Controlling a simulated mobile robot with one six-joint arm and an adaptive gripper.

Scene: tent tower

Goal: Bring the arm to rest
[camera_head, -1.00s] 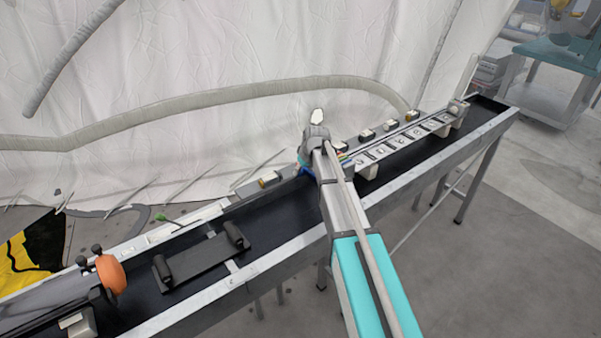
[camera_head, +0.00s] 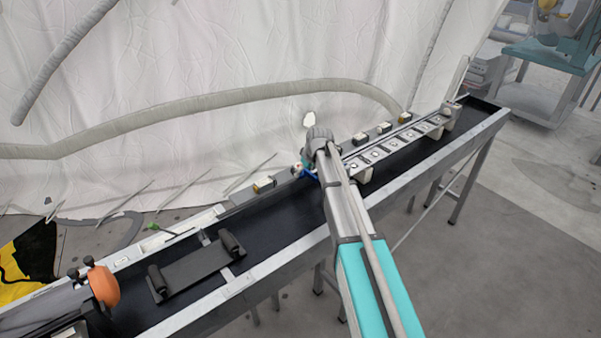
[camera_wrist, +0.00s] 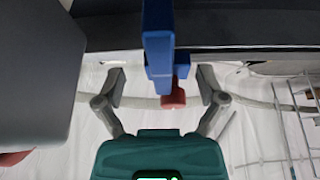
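My arm (camera_head: 345,205) reaches from the lower right over the long black-topped bench (camera_head: 285,205). In the wrist view my gripper (camera_wrist: 161,88) has its two grey fingers spread wide apart. A blue part (camera_wrist: 158,45) with a small red end (camera_wrist: 174,97) shows between the fingers, with clear gaps on both sides. I cannot tell how far it is from the fingers in depth. In the head view the gripper is mostly hidden behind the arm's wrist, where only a little blue shows.
A rail of pale blocks (camera_head: 396,143) lies along the bench right of my arm. A black tray (camera_head: 194,272) and an orange rounded part (camera_head: 104,286) are to the left. White sheeting (camera_head: 220,60) with grey tubes hangs behind. Grey floor (camera_head: 500,240) is open at the right.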

